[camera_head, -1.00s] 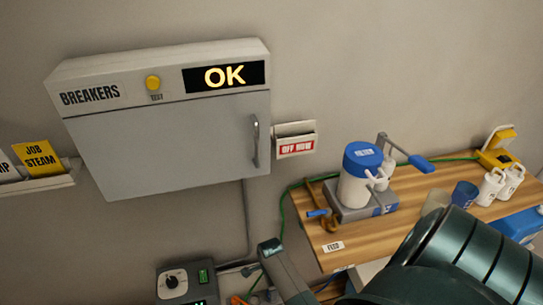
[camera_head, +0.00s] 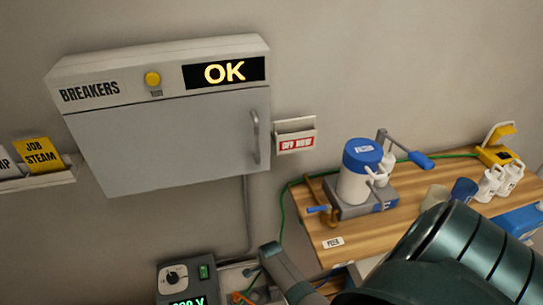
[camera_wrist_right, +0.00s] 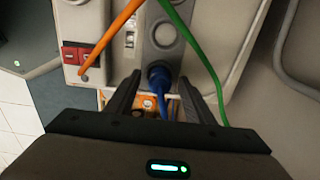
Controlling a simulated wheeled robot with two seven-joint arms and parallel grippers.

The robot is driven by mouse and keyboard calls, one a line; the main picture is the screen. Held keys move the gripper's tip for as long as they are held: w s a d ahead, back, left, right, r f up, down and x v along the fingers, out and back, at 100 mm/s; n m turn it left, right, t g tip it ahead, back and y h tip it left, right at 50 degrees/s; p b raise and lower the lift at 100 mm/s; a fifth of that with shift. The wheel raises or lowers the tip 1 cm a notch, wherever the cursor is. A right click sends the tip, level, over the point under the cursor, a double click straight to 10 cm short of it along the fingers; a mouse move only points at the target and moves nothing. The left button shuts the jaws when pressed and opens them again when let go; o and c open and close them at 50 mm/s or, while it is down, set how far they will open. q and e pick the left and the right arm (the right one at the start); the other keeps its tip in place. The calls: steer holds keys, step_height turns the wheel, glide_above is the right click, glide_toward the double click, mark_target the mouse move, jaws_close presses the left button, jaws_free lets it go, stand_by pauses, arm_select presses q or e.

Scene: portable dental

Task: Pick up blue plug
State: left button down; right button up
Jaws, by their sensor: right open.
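The blue plug (camera_wrist_right: 159,75) shows in the right wrist view, seated against a round dark socket on a grey panel, with a blue cable hanging down from it. My right gripper (camera_wrist_right: 158,83) is open, with its two dark fingers on either side of the blue plug and cable. I cannot tell whether the fingers touch it. In the head view my right arm covers the lower right, and the blue plug cannot be made out. My left gripper is not in view.
An orange cable (camera_wrist_right: 112,37) and a green cable (camera_wrist_right: 206,66) run close to the fingers. A red switch (camera_wrist_right: 75,54) is at the left. In the head view, a grey breaker box (camera_head: 170,140) hangs above, and a wooden table (camera_head: 350,238) stands at right.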

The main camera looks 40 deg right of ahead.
steer(key=c, duration=1.1)
steer(key=shift+r, duration=0.1)
steer(key=shift+c, duration=0.2)
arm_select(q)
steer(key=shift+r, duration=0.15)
arm_select(e)
steer(key=shift+r, duration=4.9)
steer(key=shift+a, duration=0.1)
